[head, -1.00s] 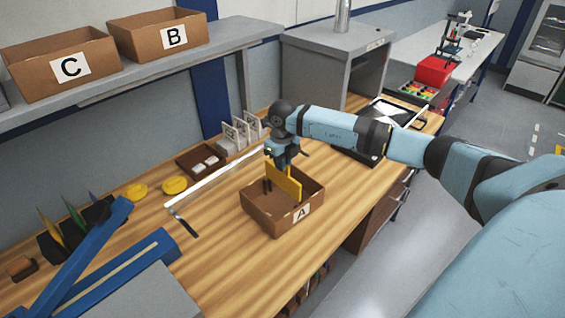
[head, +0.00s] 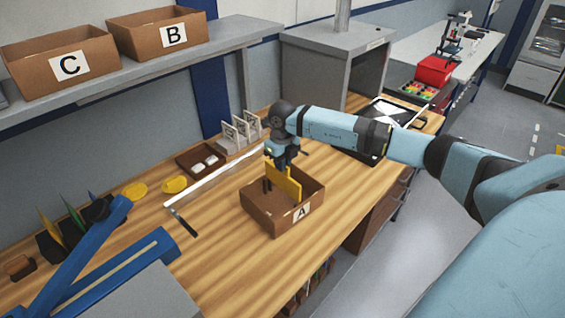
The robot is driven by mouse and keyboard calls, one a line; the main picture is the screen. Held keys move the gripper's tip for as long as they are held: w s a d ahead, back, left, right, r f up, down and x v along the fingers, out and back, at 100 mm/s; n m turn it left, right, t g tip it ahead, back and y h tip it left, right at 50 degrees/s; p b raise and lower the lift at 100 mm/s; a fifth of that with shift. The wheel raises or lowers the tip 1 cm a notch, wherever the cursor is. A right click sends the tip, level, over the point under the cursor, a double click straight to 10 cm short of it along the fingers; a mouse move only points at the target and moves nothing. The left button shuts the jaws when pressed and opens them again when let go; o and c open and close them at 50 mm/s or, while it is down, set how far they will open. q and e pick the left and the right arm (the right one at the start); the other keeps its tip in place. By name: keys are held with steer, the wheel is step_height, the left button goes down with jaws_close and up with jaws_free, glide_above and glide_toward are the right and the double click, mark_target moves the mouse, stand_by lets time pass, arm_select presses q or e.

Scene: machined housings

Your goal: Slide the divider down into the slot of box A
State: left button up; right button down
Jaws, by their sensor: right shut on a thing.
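Box A (head: 272,222) is an open brown box with a white "A" label, standing on the wooden workbench. The yellow divider (head: 287,182) is a thin upright panel, partly inside the box. My right gripper (head: 281,167) points down above the box and is shut on the divider's upper edge. The divider's lower edge and the slot are hidden by the box's front wall, so I cannot tell whether it sits in the slot. My left gripper is not in view.
Boxes C (head: 65,62) and B (head: 165,36) stand on the grey shelf above. A brown tray (head: 202,158), yellow discs (head: 174,185) and a dark-handled tool (head: 183,222) lie left of box A. The bench in front of box A is clear.

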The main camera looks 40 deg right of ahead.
mark_target(284, 190)
steer(key=shift+s+f+b, duration=0.2)
steer(key=shift+f+b, duration=1.15)
steer(key=shift+f, duration=0.5)
steer(key=shift+s+f+b, duration=0.15)
steer(key=shift+f+b, duration=1.15)
steer(key=shift+f, duration=0.55)
steer(key=shift+r, duration=0.15)
steer(key=shift+w+r+p, duration=0.15)
steer(key=shift+r+p, duration=0.95)
steer(key=shift+r, duration=0.55)
steer(key=shift+w+r+p, duration=0.1)
steer(key=shift+r+p, duration=1)
steer(key=shift+r, duration=0.55)
steer(key=shift+s+f+b, duration=0.1)
steer(key=shift+f+b, duration=0.8)
